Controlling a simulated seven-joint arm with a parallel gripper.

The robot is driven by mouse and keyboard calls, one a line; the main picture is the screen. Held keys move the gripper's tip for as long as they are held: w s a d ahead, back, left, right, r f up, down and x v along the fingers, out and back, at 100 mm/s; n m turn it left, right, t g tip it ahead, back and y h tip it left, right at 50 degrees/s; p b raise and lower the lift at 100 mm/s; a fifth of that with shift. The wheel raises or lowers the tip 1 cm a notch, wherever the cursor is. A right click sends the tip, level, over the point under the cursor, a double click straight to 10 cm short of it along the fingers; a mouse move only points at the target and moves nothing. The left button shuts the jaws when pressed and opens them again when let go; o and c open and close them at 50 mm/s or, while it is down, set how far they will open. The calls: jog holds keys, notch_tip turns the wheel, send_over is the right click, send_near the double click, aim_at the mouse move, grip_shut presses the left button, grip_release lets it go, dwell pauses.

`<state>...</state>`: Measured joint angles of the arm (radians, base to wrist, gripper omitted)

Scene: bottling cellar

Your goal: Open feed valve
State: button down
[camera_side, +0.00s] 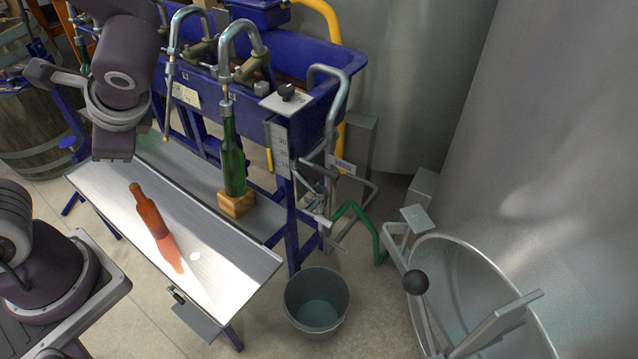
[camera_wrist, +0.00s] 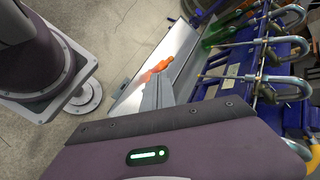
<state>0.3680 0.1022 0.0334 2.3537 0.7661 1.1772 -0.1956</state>
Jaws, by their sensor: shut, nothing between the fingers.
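The feed valve is not marked. In the side view my wrist hangs at upper left, left of the filler and apart from the knob. The fingers cannot be made out there.
An orange-brown bottle (camera_side: 150,212) is on the metal shelf (camera_side: 225,285). A green bottle (camera_side: 232,160) stands on a wooden block (camera_side: 237,204) under a spout. Curved spouts (camera_side: 240,45) rise between wrist and knob. A bucket (camera_side: 316,302) stands on the floor.

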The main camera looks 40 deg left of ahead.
jog(key=w+d+f+m+t+y, duration=0.2)
jog(key=w+d+f+m+t, duration=0.15)
jog(key=w+m+t, duration=0.4)
jog(key=w+d+f+m+t+y, duration=0.25)
jog(key=w+f+m+t, duration=0.2)
jog(key=w+m, duration=0.5)
jog(key=w+d+f+m+t+h, duration=0.2)
jog(key=d+f+m+t+h, duration=0.3)
jog(key=d+f+m+h, duration=0.6)
jog(key=d+f+h, duration=0.2)
jog(key=d+f, duration=0.1)
jog(key=f, duration=0.2)
jog(key=shift+w+f+m, duration=0.2)
jog(key=shift+f+m, duration=0.1)
jog(key=shift+m, duration=0.1)
jog(key=shift+d, duration=0.1)
jog(key=w, duration=0.3)
jog(key=w+f, duration=0.1)
jog(key=w, duration=0.6)
jog(key=shift+w+f, duration=0.1)
jog(key=shift+f, duration=0.05)
jog(key=r, duration=0.2)
jog(key=s+r, duration=0.1)
jog(key=r, duration=0.1)
